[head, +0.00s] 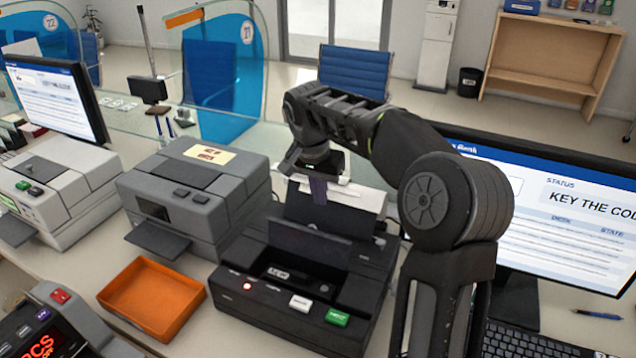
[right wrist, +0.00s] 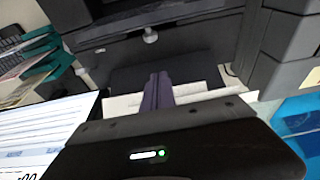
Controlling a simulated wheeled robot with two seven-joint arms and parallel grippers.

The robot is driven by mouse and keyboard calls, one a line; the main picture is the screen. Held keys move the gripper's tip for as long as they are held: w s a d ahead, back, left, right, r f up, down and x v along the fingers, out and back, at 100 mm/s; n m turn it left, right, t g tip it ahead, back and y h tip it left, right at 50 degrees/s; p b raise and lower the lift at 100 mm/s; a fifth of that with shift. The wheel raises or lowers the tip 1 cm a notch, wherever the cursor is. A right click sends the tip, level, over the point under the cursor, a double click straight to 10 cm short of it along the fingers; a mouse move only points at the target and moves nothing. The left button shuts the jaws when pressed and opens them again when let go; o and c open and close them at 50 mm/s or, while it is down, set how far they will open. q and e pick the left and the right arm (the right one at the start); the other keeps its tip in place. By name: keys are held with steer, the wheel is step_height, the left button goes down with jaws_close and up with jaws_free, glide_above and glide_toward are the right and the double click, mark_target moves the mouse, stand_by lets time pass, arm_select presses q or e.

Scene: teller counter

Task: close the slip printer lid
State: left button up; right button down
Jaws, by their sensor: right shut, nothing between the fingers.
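The slip printer (head: 372,287) is a dark grey machine on the counter, with a red light and white and green buttons on its front. Its lid (head: 345,222) stands raised and tilted at the back of the machine. My right gripper (head: 318,192) is shut and empty, its purple fingers pointing down at the lid's upper edge. I cannot tell whether they touch it. The fingers show in the right wrist view (right wrist: 158,88) in front of the dark printer. My left gripper is not in view.
A grey printer (head: 200,185) stands to the left, and an orange tray (head: 150,300) lies before it. A monitor (head: 560,215) and keyboard (head: 525,342) are at the right. White paper (head: 368,198) lies behind the lid. A glass partition runs along the back.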

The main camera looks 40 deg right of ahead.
mark_target(310, 240)
steer(key=x, duration=0.3)
steer(key=shift+d+f, duration=0.1)
steer(key=shift+f, duration=0.25)
steer(key=shift+s+a+f+p, duration=0.2)
steer(key=shift+a+p, duration=0.1)
steer(key=shift+p, duration=0.15)
steer(key=a, duration=0.1)
steer(key=s+a, duration=0.1)
steer(key=shift+s+a+r, duration=0.15)
steer(key=shift+s+a, duration=0.05)
steer(key=shift+a, duration=0.2)
